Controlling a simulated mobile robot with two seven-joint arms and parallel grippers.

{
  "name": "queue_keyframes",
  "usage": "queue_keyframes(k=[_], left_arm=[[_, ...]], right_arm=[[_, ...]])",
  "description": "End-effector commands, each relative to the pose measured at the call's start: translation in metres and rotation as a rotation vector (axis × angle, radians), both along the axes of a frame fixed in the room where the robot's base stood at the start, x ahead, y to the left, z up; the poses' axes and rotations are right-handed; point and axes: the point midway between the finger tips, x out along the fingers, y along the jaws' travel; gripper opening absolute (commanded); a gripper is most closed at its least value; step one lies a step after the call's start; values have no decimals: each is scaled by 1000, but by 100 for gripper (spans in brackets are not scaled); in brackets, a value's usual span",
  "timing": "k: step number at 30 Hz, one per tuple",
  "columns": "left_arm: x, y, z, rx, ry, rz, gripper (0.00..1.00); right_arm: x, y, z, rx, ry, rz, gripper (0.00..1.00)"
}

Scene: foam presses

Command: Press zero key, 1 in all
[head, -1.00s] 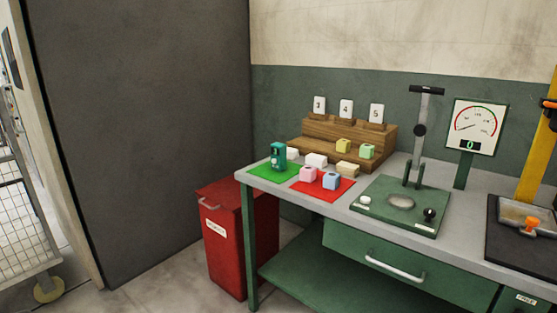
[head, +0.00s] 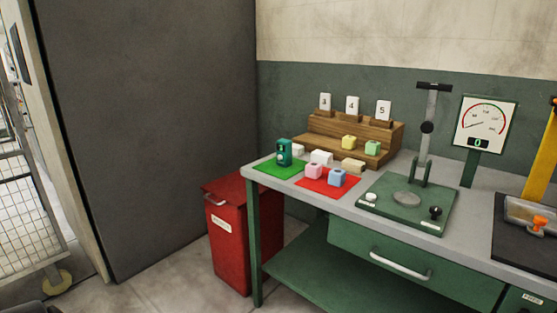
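A green press base (head: 388,213) stands on the grey bench, with a round metal plate (head: 407,199) in its middle. A small white button (head: 371,197) sits at its front left and a black knob (head: 435,212) at its front right. Both have small labels too small to read, so I cannot tell for certain which is the zero key. An upright lever with a black T-handle (head: 434,86) rises behind the plate. The dial gauge (head: 486,122) beside it has a small display that appears to show 0. Neither of my grippers is in view.
Foam blocks lie on the bench near a red mat (head: 325,187) and a green mat (head: 277,169). A wooden step rack (head: 390,142) holds numbered cards. A red bin (head: 229,245) stands left of the bench. A yellow-framed device (head: 540,165) is at the right.

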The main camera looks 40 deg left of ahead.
Motion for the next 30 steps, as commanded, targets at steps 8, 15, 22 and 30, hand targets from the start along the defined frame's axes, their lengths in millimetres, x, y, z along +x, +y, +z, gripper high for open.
queue_keyframes(k=[8, 15, 22, 30], left_arm=[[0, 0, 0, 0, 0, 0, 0], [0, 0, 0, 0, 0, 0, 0], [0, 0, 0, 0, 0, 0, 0], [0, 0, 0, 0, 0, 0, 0]], right_arm=[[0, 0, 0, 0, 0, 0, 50], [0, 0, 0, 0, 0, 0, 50], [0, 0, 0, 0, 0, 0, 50], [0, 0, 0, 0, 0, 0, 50]])
